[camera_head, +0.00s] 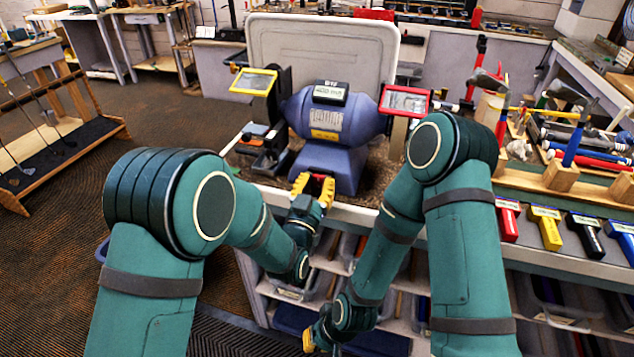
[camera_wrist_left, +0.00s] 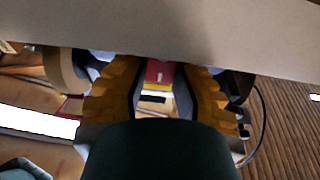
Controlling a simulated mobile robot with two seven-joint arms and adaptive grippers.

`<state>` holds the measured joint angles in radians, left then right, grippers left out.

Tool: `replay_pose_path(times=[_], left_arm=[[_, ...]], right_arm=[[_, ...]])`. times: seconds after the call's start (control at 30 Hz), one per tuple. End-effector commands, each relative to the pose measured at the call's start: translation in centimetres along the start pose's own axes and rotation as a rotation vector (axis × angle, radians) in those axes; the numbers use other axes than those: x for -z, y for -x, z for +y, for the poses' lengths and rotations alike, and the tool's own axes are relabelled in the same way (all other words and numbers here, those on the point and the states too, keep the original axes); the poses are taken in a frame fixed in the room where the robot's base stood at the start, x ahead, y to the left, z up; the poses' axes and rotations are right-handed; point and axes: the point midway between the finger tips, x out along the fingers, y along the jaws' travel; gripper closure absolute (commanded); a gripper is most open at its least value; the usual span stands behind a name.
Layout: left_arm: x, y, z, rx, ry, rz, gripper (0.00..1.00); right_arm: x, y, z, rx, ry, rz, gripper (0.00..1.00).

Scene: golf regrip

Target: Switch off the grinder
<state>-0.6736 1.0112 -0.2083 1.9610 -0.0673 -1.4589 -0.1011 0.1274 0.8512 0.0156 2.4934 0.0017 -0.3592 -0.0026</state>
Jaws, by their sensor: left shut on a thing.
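The grinder (camera_head: 330,115) is blue-purple, with a yellow-framed eye shield (camera_head: 254,82) on the left and a red-framed one (camera_head: 405,101) on the right. It stands on the bench. My left gripper (camera_head: 313,186) is at the front of the grinder's base, its yellow fingers around a small red part, which I take as the grinder's switch. In the left wrist view, a red and yellow part (camera_wrist_left: 159,74) shows between the fingers; its on or off position cannot be told. My right gripper (camera_head: 314,340) hangs low before the shelves, its fingers mostly hidden.
A beige panel (camera_head: 322,45) stands behind the grinder. Hammers and other tools crowd the bench on the right, with several coloured handles (camera_head: 548,229) along its front. Bins fill the shelves below. A club rack (camera_head: 60,140) stands on the floor at left.

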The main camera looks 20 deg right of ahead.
Motion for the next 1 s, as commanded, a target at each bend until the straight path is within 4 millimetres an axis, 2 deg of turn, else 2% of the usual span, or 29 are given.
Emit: replay_pose_path(times=[0.27, 0.3, 0.33, 0.37, 0.77, 0.87, 1.0], left_arm=[[0.2, -0.1, 0.0, 0.000, 0.000, 0.006, 1.00], [0.2, -0.1, 0.0, 0.000, 0.000, 0.006, 0.54], [0.2, -0.1, 0.0, 0.000, 0.000, 0.006, 0.43], [0.1, -0.1, 0.0, 0.000, 0.000, 0.005, 0.38], [0.0, 0.6, 0.0, 0.000, 0.001, 0.001, 0.38], [0.0, 1.9, 0.0, 0.001, 0.001, 0.000, 0.38], [0.0, 4.6, -0.1, 0.001, 0.002, -0.001, 0.38]], right_arm=[[0.0, 0.0, 0.0, 0.000, 0.000, 0.000, 1.00], [0.0, 0.0, 0.0, 0.000, 0.000, 0.000, 1.00], [0.0, 0.0, 0.0, 0.000, 0.000, 0.000, 1.00], [0.0, 0.0, 0.0, 0.000, 0.000, 0.000, 1.00], [0.0, 0.0, 0.0, 0.000, 0.000, 0.000, 1.00], [0.0, 0.0, 0.0, 0.000, 0.000, 0.000, 1.00], [0.0, 0.0, 0.0, 0.000, 0.000, 0.000, 1.00]])
